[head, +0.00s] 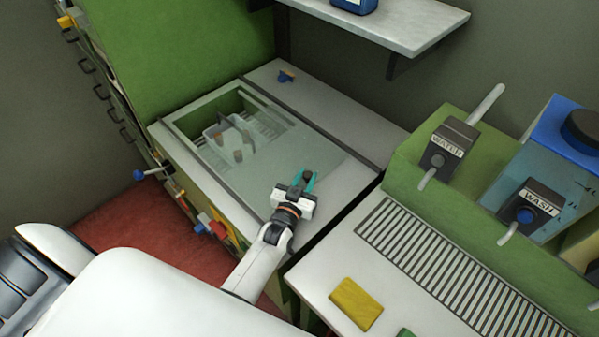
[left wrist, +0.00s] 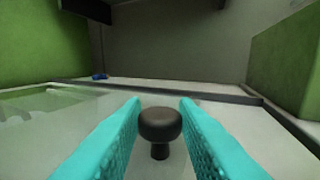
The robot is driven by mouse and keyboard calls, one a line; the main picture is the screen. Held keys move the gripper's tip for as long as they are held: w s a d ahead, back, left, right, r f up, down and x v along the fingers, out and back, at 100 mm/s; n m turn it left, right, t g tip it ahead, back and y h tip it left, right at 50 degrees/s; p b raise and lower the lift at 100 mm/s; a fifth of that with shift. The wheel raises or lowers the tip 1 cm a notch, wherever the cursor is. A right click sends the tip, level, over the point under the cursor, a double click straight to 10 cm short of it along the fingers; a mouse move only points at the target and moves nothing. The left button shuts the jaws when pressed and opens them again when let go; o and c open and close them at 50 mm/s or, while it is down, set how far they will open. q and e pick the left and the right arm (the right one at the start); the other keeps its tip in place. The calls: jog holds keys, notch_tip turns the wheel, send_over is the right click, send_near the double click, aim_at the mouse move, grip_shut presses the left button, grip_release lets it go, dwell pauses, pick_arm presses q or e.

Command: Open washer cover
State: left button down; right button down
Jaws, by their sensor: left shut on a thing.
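The washer (head: 345,120) is a green-sided machine with a light grey top and a well at its left. Its clear cover (head: 262,172) lies flat on the top; I cannot tell exactly how much of the well it covers. A dark round knob (left wrist: 160,124) on a short stem stands on the cover. My left gripper (head: 308,180), with teal fingers, is at the cover's right part and shut on the knob. In the left wrist view its fingers (left wrist: 160,135) stand on both sides of the knob. My right gripper is not in view.
A container (head: 228,140) with brown corks sits inside the well. A small blue knob (head: 286,76) is behind it. To the right are a slatted drain (head: 440,262), a yellow sponge (head: 356,303) and WATER and WASH taps. A shelf (head: 400,22) overhangs at the back.

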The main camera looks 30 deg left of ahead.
pick_arm(q)
jog(key=shift+s+d+f, duration=0.1)
jog(key=shift+s+d, duration=0.1)
jog(key=shift+d, duration=0.25)
jog(key=shift+s+d, duration=0.1)
jog(key=shift+d, duration=0.5)
jog(key=c, duration=1.1)
grip_release()
jog(key=shift+a, duration=0.1)
jog(key=shift+c, duration=0.2)
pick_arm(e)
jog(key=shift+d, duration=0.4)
pick_arm(q)
jog(key=shift+s, duration=0.15)
jog(key=s, duration=0.3)
jog(key=s+b, duration=0.1)
jog(key=s, duration=0.7)
jog(key=shift+d+b, duration=0.35)
jog(key=shift+s, duration=0.4)
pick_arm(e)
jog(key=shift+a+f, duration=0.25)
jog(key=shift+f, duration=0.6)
